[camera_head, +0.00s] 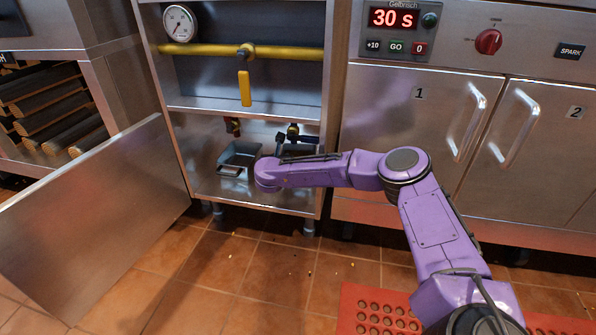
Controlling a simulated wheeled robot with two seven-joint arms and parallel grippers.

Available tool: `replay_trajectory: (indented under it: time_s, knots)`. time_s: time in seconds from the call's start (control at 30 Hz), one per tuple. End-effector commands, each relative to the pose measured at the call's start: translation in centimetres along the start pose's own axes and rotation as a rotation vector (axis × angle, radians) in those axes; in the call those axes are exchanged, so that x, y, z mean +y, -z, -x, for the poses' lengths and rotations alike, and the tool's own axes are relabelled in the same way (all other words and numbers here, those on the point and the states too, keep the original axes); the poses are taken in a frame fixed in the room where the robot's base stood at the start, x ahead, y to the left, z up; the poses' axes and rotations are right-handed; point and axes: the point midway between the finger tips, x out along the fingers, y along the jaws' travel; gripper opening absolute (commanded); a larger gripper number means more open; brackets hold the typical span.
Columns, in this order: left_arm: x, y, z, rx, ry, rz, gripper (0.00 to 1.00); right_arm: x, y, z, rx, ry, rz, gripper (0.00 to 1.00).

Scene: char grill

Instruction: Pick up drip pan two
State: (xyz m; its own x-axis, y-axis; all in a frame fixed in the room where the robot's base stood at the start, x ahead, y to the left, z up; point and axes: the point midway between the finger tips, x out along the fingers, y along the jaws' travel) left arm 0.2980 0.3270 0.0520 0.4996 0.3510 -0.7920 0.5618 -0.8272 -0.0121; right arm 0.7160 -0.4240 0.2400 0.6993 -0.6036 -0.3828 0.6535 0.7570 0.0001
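A grey metal drip pan (240,155) sits on the bottom shelf of the open cabinet, at the left, with a light handle-like piece at its front. A second dark pan (293,149) shows partly at the right of the same shelf, behind my arm. I can read no number on either pan, so I cannot tell which is two. My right arm reaches in from the lower right, and its purple wrist end is in front of the shelf, between the pans in the picture. The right gripper's fingers are hidden behind the wrist. My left gripper is out of view.
The cabinet's open door (95,225) stands out at the left. Valves (233,126) hang above the pans, and a yellow pipe (215,50) with a handle crosses the upper shelf. Closed doors (415,125) are at the right. A red mat (375,310) lies on the tiled floor.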

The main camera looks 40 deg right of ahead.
Motion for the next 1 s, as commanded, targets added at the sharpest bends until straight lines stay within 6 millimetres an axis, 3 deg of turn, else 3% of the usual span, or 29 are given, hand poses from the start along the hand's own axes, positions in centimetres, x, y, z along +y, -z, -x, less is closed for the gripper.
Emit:
replay_trajectory:
  time_s: [0.03,0.07,0.13,0.17,1.0]
  knots:
    - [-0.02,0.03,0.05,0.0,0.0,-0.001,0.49,0.0,-0.06,0.04,0.0,0.0,0.0,0.34]
    - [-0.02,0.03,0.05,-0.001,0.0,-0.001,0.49,0.0,-0.05,0.04,0.0,0.0,0.0,0.27]
    - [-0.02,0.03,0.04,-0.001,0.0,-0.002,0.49,0.0,-0.05,0.05,0.0,0.0,0.0,0.04]
    - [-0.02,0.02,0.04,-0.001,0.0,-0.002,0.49,0.0,-0.04,0.05,0.0,0.0,0.0,0.0]
    - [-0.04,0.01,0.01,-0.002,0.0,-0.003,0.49,-0.02,0.01,0.05,0.0,0.0,0.001,0.0]
